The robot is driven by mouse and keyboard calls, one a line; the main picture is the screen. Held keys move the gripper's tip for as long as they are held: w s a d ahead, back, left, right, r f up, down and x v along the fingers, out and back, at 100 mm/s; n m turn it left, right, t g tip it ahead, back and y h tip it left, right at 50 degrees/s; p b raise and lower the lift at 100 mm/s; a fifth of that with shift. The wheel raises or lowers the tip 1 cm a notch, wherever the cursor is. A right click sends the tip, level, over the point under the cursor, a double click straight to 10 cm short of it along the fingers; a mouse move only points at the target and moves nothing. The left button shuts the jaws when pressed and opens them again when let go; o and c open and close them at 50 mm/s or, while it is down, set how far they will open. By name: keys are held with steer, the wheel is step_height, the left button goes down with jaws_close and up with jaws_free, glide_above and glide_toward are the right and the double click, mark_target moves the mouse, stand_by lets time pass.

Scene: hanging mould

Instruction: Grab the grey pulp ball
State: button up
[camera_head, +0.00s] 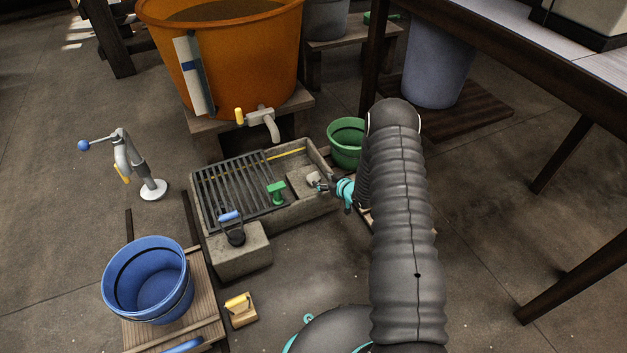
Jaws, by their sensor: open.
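A small pale grey lump, which looks like the pulp ball (313,177), sits at the right end of the stone trough (326,207), on a lighter block there. My gripper (322,185) is at the trough's right end, just right of the lump and very close to it. It is open. Whether its fingers touch or straddle the lump is too small to tell. My dark ribbed arm hides the floor behind the gripper.
A dark grate (238,189) with a green-handled tool (276,192) covers the trough's left part. A green bucket (345,143) stands close behind the gripper. An orange tub (228,60) with a tap (262,121) rises behind. A blue bucket (148,281) stands front left.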

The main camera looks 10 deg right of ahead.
mark_target(315, 176)
steer(key=shift+x, duration=3.35)
steer(key=shift+d, duration=0.1)
steer(key=c, duration=0.8)
steer(key=shift+r, duration=0.15)
steer(key=shift+c, duration=0.3)
